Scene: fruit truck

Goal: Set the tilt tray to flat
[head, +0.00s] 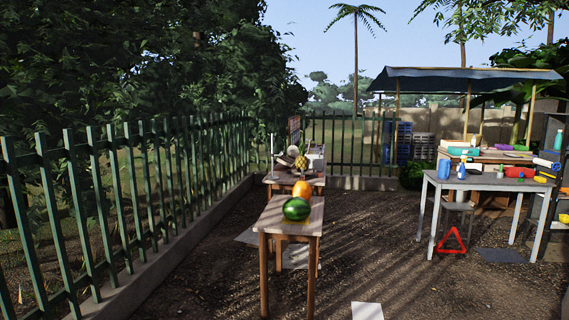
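I cannot clearly pick out the tilt tray. A narrow wooden table (272,216) stands in the middle and its top looks level. A striped green watermelon (296,209) and an orange fruit (302,189) rest on it. Behind it is a second wooden table (277,180) with a pineapple (301,162) and pale items (316,155) too small to make out. An upright brown panel (294,130) rises at its back; its use is unclear. Neither of my grippers is in view.
A green fence (150,185) runs along the left and back. A grey table (480,183) with bottles stands at right, a red warning triangle (452,240) below it. A blue-roofed stall (465,78) stands behind. The ground between the tables is mostly clear.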

